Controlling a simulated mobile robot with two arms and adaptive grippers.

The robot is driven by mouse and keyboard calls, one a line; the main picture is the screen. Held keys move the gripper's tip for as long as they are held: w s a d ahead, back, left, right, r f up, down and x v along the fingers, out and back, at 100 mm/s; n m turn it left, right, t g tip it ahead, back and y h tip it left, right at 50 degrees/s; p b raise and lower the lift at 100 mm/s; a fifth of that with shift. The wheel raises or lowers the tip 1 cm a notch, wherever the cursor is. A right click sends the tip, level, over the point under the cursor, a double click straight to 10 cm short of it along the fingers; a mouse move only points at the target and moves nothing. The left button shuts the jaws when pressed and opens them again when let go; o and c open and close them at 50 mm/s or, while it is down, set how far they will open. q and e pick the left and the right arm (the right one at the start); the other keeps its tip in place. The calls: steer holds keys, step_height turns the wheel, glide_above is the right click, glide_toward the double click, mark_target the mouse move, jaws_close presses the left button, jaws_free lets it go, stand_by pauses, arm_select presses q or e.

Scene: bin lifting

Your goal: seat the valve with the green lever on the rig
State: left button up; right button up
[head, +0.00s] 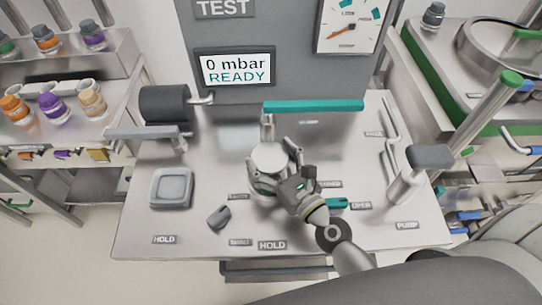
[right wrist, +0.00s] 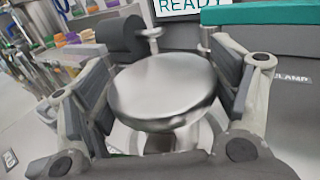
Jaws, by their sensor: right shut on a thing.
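My right gripper (head: 272,172) is shut around a silver, flat-topped round body (head: 270,158) over the middle of the rig's bench (head: 215,145). In the right wrist view the round body (right wrist: 165,88) stands between the two fingers (right wrist: 160,100), its top roughly level. A bit of green (right wrist: 116,150) shows low by the left finger, but I cannot tell whether it is this valve's lever. A teal handle (head: 337,203) shows just right of the gripper, partly hidden by it. The body's underside is hidden, so I cannot tell whether it touches the rig. My left gripper is not in view.
A long teal clamp bar (head: 313,105) lies just behind the held body. The gauge panel's screen (head: 236,68) reads 0 mbar READY. A grey square dish (head: 172,188) and small grey piece (head: 218,217) lie at left; bent pipes (head: 392,160) stand at right.

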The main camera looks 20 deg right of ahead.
steer(key=shift+r, duration=0.15)
steer(key=o, duration=1.6)
steer(key=shift+o, duration=0.5)
steer(key=shift+f, duration=0.25)
steer(key=shift+r, duration=0.15)
step_height(320, 180, up, 9)
steer(key=p, duration=0.9)
